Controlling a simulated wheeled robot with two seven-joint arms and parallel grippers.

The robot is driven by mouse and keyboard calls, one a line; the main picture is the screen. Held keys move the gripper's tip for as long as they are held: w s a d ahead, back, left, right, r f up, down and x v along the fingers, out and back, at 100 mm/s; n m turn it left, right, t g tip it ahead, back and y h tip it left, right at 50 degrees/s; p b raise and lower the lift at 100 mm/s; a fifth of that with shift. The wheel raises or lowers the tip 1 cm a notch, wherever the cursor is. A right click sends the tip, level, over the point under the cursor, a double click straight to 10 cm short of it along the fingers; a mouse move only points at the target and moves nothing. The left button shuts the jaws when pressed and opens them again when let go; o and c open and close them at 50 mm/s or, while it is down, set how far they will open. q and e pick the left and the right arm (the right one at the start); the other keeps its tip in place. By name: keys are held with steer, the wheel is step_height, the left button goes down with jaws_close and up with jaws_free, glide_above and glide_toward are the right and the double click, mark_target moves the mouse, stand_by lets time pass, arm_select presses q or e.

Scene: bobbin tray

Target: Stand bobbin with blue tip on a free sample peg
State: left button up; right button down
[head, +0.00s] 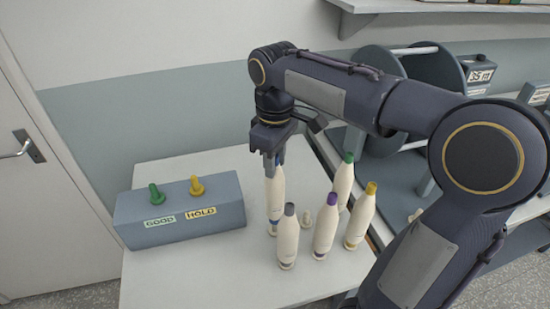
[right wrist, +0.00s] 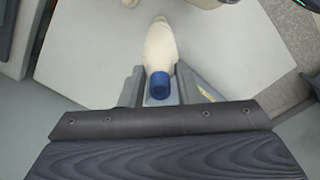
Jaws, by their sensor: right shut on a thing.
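The bobbin with blue tip (head: 275,190) is upright in my right gripper (head: 272,160), which is shut on its top end. In the right wrist view its blue tip (right wrist: 160,86) sits between the fingers, with the cream body (right wrist: 160,45) beyond. Its lower end is close behind the grey-tipped bobbin (head: 288,238); I cannot tell whether it touches the table. A small pale stub, seemingly an empty peg (head: 306,218), stands among the bobbins. A grey block (head: 180,222) carries a green peg (head: 155,195) labelled GOOD and a yellow peg (head: 196,186) labelled HOLD, both bare. My left gripper is out of view.
Bobbins with purple (head: 324,232), green (head: 344,184) and yellow (head: 358,222) tips stand close on the right. The white table (head: 215,275) is clear in front of the block. A dark rack with large discs (head: 378,75) stands behind right.

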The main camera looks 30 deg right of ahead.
steer(key=shift+f+b, duration=1.4)
steer(key=shift+f, duration=0.7)
steer(key=c, duration=1)
jaws_free()
steer(key=shift+r, duration=0.1)
step_height(320, 180, up, 8)
steer(key=shift+f, duration=0.15)
